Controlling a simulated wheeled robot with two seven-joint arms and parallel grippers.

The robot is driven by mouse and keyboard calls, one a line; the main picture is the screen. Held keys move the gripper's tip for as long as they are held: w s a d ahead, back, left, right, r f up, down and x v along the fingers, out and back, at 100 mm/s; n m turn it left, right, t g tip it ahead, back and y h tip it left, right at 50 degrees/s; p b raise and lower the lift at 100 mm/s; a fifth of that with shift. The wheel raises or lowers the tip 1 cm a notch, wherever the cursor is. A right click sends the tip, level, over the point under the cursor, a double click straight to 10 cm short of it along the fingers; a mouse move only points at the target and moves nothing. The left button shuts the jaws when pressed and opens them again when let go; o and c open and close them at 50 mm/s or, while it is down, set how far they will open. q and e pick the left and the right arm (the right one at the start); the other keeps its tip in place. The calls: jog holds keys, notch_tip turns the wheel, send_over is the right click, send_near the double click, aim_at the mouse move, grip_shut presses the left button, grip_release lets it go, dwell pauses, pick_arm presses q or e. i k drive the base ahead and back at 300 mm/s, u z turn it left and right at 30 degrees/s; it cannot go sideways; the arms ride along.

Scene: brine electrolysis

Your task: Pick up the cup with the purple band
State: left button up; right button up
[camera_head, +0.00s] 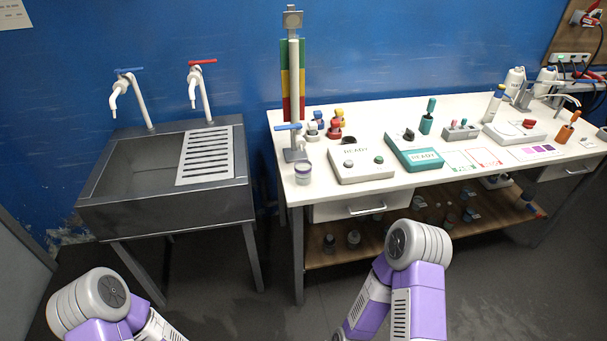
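A small pale cup with a purple band (303,174) stands upright on the white table (295,193), near its front left corner. It is just in front of the base of a tall stand (295,100). Links of my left arm show at the bottom left and links of my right arm at the bottom centre, both in front of the furniture and well apart from the cup. Neither gripper is in view, so I cannot see their fingers.
A white READY device (358,170) stands right of the cup, then a teal READY device (418,153). Several small coloured-top bottles (334,130) stand behind. A metal sink (120,209) is left of the table, with a gap between. A drawer (360,205) and lower shelf (330,258) lie beneath the tabletop.

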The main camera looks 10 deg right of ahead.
aim_at(302, 168)
jog(key=k, duration=0.55)
jog(key=z, duration=0.8)
jog(key=i, duration=1.45)
jog(key=u, duration=0.7)
